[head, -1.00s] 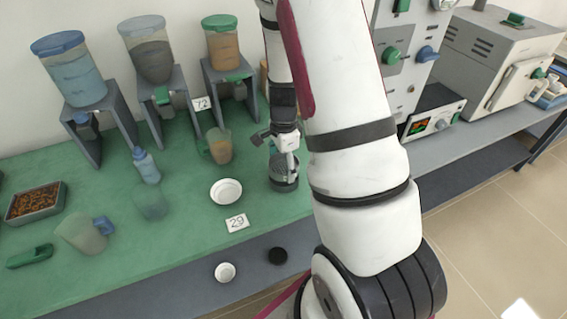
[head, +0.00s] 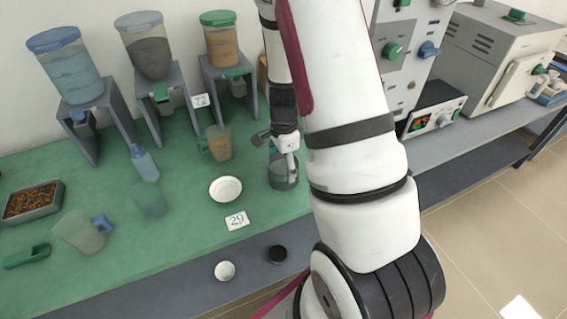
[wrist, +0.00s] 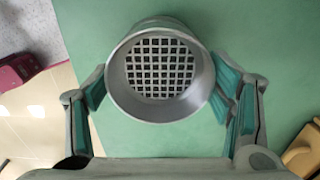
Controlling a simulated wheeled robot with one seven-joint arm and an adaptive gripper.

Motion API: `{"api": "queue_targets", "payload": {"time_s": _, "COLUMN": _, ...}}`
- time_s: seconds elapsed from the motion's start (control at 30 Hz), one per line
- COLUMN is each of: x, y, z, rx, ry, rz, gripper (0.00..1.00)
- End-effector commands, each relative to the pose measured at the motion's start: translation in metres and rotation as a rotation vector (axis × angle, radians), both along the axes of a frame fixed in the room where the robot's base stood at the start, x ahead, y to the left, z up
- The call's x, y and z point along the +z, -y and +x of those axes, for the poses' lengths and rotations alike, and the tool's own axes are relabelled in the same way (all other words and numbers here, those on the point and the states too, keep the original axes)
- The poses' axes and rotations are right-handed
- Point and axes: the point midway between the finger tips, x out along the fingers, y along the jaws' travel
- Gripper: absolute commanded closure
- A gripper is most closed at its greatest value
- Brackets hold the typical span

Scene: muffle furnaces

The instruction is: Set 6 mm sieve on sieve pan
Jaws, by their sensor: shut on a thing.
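The sieve (wrist: 160,120) is a grey metal ring with a square-hole mesh floor, seen from above in the wrist view. My gripper (wrist: 160,88) is shut on it, with a green-padded finger on each side of the wall. In the head view my gripper (head: 286,146) points down over the green bench top, right of the white bowl. A dark grey round vessel (head: 284,181) shows under it. I cannot tell there whether this is the sieve alone or the sieve with the pan. No separate pan is clearly visible.
A white bowl (head: 225,189) and a jug (head: 219,143) stand left of my gripper. A number card (head: 237,221) lies in front. Hoppers on stands (head: 226,60) line the back. A black disc (head: 277,254) lies on the grey front strip. Furnaces (head: 500,55) stand at the right.

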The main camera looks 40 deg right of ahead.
Motion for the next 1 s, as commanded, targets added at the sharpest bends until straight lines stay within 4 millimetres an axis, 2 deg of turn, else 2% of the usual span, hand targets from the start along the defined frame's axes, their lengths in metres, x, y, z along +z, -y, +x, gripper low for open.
{"api": "queue_targets", "payload": {"time_s": 0.47, "x": -0.0053, "y": -0.0001, "z": -0.0002, "rx": 0.0, "ry": 0.0, "rz": 0.0, "gripper": 0.56}}
{"api": "queue_targets", "payload": {"time_s": 0.5, "x": -0.0052, "y": -0.0001, "z": -0.0002, "rx": 0.0, "ry": 0.0, "rz": 0.0, "gripper": 0.17}}
{"api": "queue_targets", "payload": {"time_s": 0.57, "x": -0.0052, "y": -0.0001, "z": -0.0002, "rx": 0.0, "ry": 0.0, "rz": 0.0, "gripper": 0.03}}
{"api": "queue_targets", "payload": {"time_s": 1.0, "x": -0.0053, "y": -0.0002, "z": -0.0001, "rx": 0.0, "ry": 0.0, "rz": 0.0, "gripper": 0.0}}
